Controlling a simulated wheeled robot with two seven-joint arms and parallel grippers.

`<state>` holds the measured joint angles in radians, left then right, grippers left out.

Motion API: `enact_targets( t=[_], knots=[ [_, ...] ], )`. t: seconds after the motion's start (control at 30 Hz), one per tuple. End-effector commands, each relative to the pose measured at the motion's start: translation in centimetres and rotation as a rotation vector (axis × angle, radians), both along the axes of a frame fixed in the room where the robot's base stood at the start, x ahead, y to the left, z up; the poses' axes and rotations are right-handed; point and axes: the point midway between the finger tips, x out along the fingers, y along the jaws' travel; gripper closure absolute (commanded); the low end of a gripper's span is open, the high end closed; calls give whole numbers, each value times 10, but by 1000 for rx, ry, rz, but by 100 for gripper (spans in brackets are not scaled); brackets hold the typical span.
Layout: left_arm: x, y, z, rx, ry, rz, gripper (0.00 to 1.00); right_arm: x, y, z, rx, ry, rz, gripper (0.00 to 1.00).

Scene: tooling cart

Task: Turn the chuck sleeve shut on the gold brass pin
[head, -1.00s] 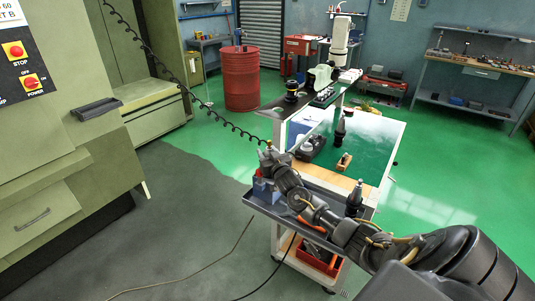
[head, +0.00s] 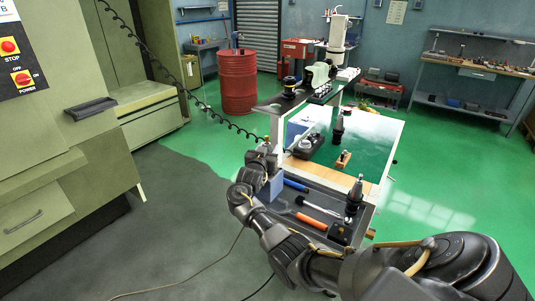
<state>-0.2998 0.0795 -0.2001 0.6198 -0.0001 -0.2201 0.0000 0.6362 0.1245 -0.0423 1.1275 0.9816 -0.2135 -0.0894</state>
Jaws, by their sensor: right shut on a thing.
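My right gripper (head: 260,160) is at the left end of the cart's lower tray, just above a blue-grey block (head: 273,188). It is shut on the chuck sleeve, which is small and mostly hidden by the fingers. A small upright tip (head: 266,143) shows just above the fingers. The gold brass pin cannot be told apart clearly at this size. My right arm reaches in from the lower right. My left gripper is not in view.
The tray (head: 318,201) holds a blue-handled tool (head: 296,185), an orange-handled screwdriver (head: 311,221) and a dark tool holder (head: 354,196). A coiled black cable (head: 186,92) hangs behind the gripper. A green machine (head: 60,150) stands left, with free floor between.

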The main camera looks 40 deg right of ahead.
Motion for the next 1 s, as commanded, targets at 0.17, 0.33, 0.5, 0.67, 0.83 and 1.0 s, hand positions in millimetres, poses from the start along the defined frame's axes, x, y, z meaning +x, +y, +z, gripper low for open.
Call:
enact_targets(
  t=[0.17, 0.33, 0.5, 0.67, 0.83, 1.0],
  knots=[
    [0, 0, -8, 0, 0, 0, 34, 0, 0, -1, 1, -2, -47, 78],
    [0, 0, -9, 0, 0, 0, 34, 0, 0, 0, -2, -1, -64, 78],
    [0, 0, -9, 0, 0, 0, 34, -1, -1, 1, -2, -1, -66, 78],
    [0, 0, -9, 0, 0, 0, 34, -1, -1, 1, -2, -2, -65, 78],
    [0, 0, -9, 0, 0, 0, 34, -1, -1, 1, -2, -2, -65, 36],
    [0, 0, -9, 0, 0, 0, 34, -1, -1, 1, -1, -2, -66, 34]
  ],
)
